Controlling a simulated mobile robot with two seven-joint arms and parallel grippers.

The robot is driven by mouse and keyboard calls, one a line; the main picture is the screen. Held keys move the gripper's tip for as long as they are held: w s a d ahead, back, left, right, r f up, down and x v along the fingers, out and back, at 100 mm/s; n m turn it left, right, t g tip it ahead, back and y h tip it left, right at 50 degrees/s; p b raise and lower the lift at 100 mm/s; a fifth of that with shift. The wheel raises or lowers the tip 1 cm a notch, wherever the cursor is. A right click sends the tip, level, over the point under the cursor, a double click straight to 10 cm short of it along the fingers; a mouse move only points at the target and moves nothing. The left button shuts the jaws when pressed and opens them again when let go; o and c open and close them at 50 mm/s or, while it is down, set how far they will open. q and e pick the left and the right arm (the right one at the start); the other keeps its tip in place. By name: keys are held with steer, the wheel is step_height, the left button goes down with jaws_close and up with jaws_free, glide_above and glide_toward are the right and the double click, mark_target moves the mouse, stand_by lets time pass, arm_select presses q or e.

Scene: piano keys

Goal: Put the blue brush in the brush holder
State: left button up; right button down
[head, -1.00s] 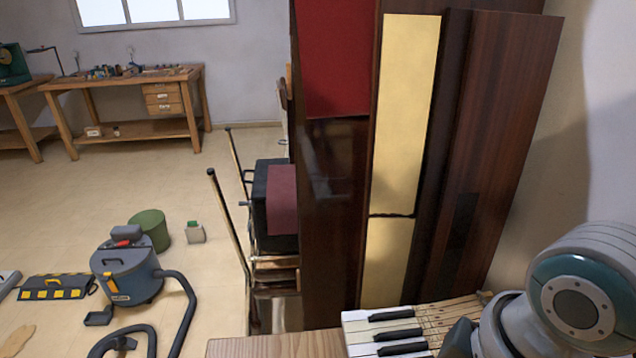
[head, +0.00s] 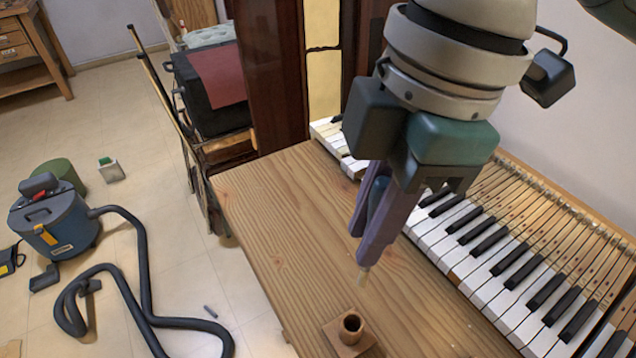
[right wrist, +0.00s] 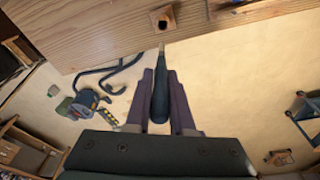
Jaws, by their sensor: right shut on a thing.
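The blue brush (head: 378,195) is in my right gripper (head: 371,240), between its purple fingers. Its dark blue handle is partly hidden by the fingers, and its pale tip points down above the wooden tabletop. In the right wrist view the brush (right wrist: 160,98) lies lengthwise between the two fingers of the gripper (right wrist: 161,80), tip toward the table. The brush holder (head: 350,328) is a brown cup with a round opening on a square base, standing on the tabletop. The tip is above and apart from it. The holder also shows in the right wrist view (right wrist: 162,18). My left gripper is not in view.
The wooden tabletop (head: 290,230) is clear around the holder. Piano keys (head: 500,258) run along its right side. On the floor to the left are a blue vacuum cleaner (head: 57,226) with a black hose (head: 143,262), and a green bin (head: 62,172).

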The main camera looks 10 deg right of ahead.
mark_target(360, 284)
step_height(360, 284, down, 11)
steer(key=shift+f+b, duration=0.2)
steer(key=shift+b, duration=0.65)
steer(key=shift+f+b, duration=0.45)
steer(key=shift+f, duration=1.45)
steer(key=shift+f, duration=0.15)
steer(key=c, duration=0.8)
jaws_free()
